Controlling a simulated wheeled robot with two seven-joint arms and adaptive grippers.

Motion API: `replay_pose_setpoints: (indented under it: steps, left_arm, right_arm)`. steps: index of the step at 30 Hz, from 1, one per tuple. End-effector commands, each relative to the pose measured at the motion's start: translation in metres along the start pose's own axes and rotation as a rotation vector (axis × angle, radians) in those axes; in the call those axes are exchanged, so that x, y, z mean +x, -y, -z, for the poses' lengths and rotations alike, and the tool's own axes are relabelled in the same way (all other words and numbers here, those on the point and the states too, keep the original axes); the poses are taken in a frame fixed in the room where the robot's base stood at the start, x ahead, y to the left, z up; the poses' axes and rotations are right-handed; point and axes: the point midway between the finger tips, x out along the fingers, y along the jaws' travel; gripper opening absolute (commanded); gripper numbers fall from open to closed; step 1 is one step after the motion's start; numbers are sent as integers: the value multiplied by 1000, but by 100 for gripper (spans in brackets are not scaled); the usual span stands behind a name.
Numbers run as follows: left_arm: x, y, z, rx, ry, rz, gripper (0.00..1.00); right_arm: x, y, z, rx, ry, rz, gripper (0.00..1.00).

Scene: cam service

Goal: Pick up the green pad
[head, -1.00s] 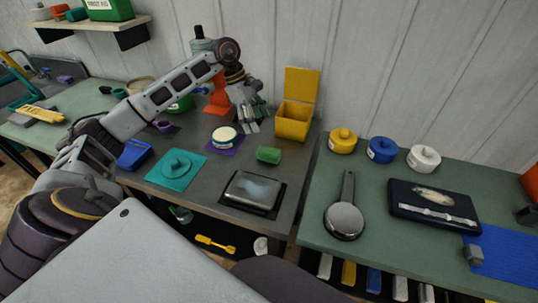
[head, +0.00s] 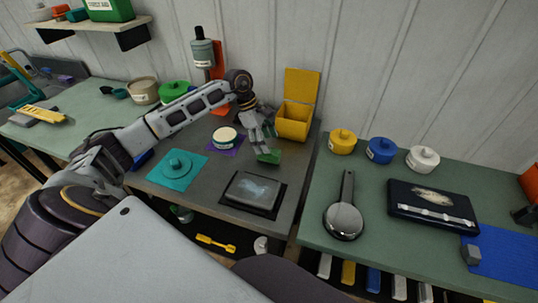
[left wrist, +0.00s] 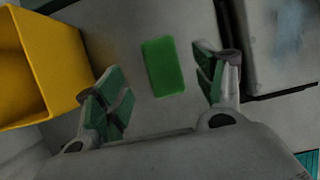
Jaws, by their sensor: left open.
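The green pad (left wrist: 163,66) is a small green block lying on the grey table. In the left wrist view it sits between and just beyond the two fingers of my left gripper (left wrist: 160,92), which is open with green-lined fingertips. In the head view the left gripper (head: 263,148) is right above the pad (head: 273,158), and its fingers partly hide it. Whether the fingertips reach down beside the pad is unclear. My right gripper does not show.
An open yellow bin (head: 293,121) stands just behind the gripper; it also shows in the left wrist view (left wrist: 30,65). A grey device on a black mat (head: 280,203) lies in front. A white-lidded tin (head: 225,135) and a teal pad with a knob (head: 178,170) are to the left.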

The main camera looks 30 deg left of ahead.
Motion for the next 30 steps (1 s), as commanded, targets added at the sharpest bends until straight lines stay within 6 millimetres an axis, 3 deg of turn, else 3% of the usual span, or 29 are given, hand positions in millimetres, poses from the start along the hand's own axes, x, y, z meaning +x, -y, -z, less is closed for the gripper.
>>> replay_pose_setpoints:
  steps: [11, 24, 30]
  left_arm:
    - [6, 1, 1, -1, 1, 2, 70]
    - [47, 3, 6, 0, 2, 2, 70]
    - [52, 2, 7, 0, 0, 0, 70]
  right_arm:
    - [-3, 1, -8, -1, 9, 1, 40]
    - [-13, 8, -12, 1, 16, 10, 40]
    - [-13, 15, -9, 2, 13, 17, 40]
